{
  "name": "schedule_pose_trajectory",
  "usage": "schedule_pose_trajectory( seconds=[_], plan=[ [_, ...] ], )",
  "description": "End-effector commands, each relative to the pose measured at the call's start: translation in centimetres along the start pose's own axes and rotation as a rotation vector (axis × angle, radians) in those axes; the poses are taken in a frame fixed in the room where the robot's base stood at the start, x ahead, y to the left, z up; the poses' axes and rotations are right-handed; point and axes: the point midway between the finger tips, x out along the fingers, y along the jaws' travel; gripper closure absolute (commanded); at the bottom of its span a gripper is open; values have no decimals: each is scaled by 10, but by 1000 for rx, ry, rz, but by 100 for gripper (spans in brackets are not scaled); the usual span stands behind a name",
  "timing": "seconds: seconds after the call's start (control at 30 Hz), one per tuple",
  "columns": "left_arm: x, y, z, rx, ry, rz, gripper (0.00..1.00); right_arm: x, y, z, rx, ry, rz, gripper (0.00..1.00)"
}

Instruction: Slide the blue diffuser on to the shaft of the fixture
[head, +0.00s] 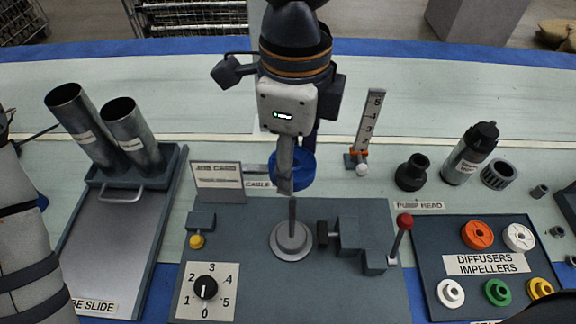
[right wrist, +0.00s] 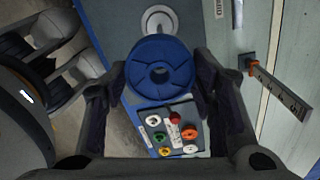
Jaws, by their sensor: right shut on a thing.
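The blue diffuser (head: 302,172) is a round blue ring with a central hole. My right gripper (head: 288,178) is shut on it, and the hand points down. In the right wrist view the blue diffuser (right wrist: 160,72) sits between the two fingers of my right gripper (right wrist: 165,85), its hole facing the camera. The fixture's shaft (head: 292,218) stands upright on a round grey base (head: 291,242). In the head view the diffuser appears behind and above the shaft tip, apart from it. The round base also shows in the right wrist view (right wrist: 159,20). My left gripper is not visible.
The fixture plate carries a numbered dial (head: 206,288), a clamp block (head: 347,234) and a red-knobbed lever (head: 404,222). A tray (head: 432,280) at right holds several coloured rings. Two metal tubes (head: 132,138) lean at left. A height gauge (head: 370,120) stands behind right.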

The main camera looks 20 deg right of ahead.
Motion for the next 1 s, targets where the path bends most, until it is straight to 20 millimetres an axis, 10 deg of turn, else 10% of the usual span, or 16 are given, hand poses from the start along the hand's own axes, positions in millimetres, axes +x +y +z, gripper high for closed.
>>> schedule_pose_trajectory(
  seconds=[0.37, 1.0],
  plan=[
    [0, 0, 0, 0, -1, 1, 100, 0, 0, 0, 4, 1, 2, 74],
    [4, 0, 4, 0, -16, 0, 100, 56, 0, -1, 4, 1, 3, 74]
  ],
)
